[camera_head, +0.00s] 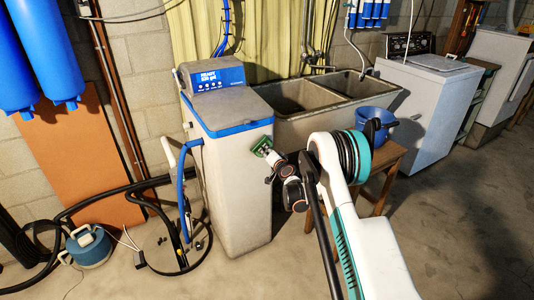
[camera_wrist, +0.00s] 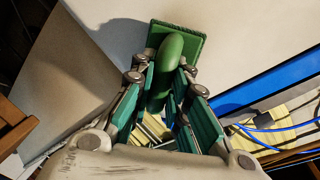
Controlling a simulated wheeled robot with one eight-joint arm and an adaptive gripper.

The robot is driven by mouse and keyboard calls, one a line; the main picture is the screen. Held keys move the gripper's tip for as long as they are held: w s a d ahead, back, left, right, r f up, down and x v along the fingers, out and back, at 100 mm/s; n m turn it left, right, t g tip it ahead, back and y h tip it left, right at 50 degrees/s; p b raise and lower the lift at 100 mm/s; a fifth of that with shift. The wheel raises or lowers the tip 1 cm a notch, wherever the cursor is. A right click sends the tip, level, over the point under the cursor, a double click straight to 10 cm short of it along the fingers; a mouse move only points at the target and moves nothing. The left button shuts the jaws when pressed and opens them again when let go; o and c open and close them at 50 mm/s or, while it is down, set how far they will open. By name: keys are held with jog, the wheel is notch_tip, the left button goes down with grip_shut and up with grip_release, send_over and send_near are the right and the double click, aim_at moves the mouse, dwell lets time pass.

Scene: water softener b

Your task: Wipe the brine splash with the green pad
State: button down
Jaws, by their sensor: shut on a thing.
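The green pad (camera_wrist: 193,41) is a flat square block with a rounded green handle (camera_wrist: 172,58). My gripper (camera_wrist: 162,76) is shut on that handle, one finger on each side. In the head view the pad (camera_head: 262,146) is at the right edge of the water softener's pale cabinet (camera_head: 232,180), with my gripper (camera_head: 269,158) just below and right of it. In the wrist view the pad's far face is turned to a pale cabinet surface (camera_wrist: 250,35); I cannot tell whether it touches. I cannot make out the brine splash; the pad may hide part of the surface.
A double sink (camera_head: 310,95) stands right of the softener. A wooden stool (camera_head: 385,165) with a blue bucket (camera_head: 376,122) is close to my arm. The floor at right is clear.

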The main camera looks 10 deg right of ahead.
jog(key=shift+w+a, duration=0.25)
jog(key=shift+w, duration=0.45)
jog(key=shift+d, duration=0.1)
jog(key=d, duration=0.1)
jog(key=w+d, duration=0.1)
jog(key=d, duration=0.1)
jog(key=shift+w+d, duration=0.15)
jog(key=shift+d, duration=0.15)
jog(key=shift+a, duration=0.1)
jog(key=shift+s+a, duration=0.25)
jog(key=shift+a, duration=0.75)
jog(key=shift+s+a, duration=0.25)
jog(key=shift+a, duration=0.7)
jog(key=d+f+v, duration=0.1)
jog(key=v, duration=0.5)
